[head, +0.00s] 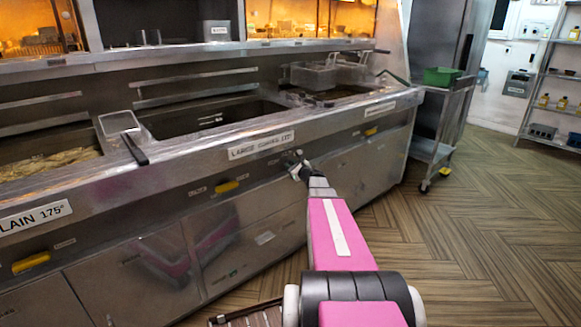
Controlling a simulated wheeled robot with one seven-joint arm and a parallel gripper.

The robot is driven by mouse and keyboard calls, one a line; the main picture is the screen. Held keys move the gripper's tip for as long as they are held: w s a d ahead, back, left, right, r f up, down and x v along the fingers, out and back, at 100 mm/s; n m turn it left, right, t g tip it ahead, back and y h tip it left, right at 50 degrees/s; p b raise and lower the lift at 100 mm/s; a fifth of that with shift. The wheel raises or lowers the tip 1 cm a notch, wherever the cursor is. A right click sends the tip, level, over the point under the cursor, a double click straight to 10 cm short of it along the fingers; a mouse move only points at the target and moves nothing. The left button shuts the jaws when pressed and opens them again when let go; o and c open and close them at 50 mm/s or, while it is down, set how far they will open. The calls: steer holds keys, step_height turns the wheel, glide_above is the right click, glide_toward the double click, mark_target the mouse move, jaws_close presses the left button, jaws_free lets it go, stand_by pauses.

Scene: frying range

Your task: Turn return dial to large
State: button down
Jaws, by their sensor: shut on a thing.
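My gripper (296,165) is at the front panel of the steel frying range (200,172), right of and just below the middle white label (261,145). Its jaws are small in the picture and closed on a small part at the panel, which fits the return dial. The jaws cover the dial, so its pointer and setting cannot be read. My pink arm reaches up to it from the lower right.
Yellow handles (227,186) sit along the panel, with another at the lower left (30,262). Fry baskets (312,75) stand over the right vat. A steel trolley (436,150) with a green tub (441,76) stands beyond the range. The floor at right (470,230) is clear.

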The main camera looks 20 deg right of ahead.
steer(key=shift+m, duration=2.2)
steer(key=c, duration=1.2)
jaws_free()
steer(key=shift+c, duration=0.2)
steer(key=v, duration=1.1)
